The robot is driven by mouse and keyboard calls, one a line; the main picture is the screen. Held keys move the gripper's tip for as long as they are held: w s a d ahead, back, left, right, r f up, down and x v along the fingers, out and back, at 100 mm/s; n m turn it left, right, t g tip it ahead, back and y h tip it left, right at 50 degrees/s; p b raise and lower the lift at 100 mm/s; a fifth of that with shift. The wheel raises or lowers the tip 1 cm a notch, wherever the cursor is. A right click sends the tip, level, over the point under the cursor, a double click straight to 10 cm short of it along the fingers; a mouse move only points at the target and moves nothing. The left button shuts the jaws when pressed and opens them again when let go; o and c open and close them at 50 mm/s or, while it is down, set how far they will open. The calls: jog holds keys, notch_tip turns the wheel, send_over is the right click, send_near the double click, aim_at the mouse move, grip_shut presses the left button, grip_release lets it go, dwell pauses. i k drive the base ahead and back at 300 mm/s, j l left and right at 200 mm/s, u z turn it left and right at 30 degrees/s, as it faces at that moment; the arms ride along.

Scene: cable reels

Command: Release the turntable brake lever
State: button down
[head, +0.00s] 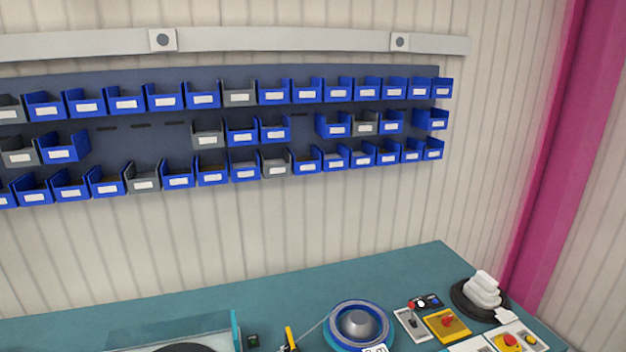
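A blue round reel-like piece with a silver dome (358,322) sits at the front of the teal bench. To its right is a light grey plate with a small red-tipped lever (411,311). A yellow and black upright handle (290,338) stands left of the blue piece, cut by the lower edge. I cannot tell which of these is the turntable brake lever. My gripper is not in view.
The teal bench (290,290) is bare along its back. A clear cover (170,327) stands over a dark disc at the lower left. A red button on yellow (508,341) is at the lower right. Blue bins (274,92) line the wall.

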aim_at(411, 304)
jog(key=i+l+u, duration=0.1)
jog(key=i+l, duration=0.6)
jog(key=i, duration=0.2)
jog(key=j+u, duration=0.05)
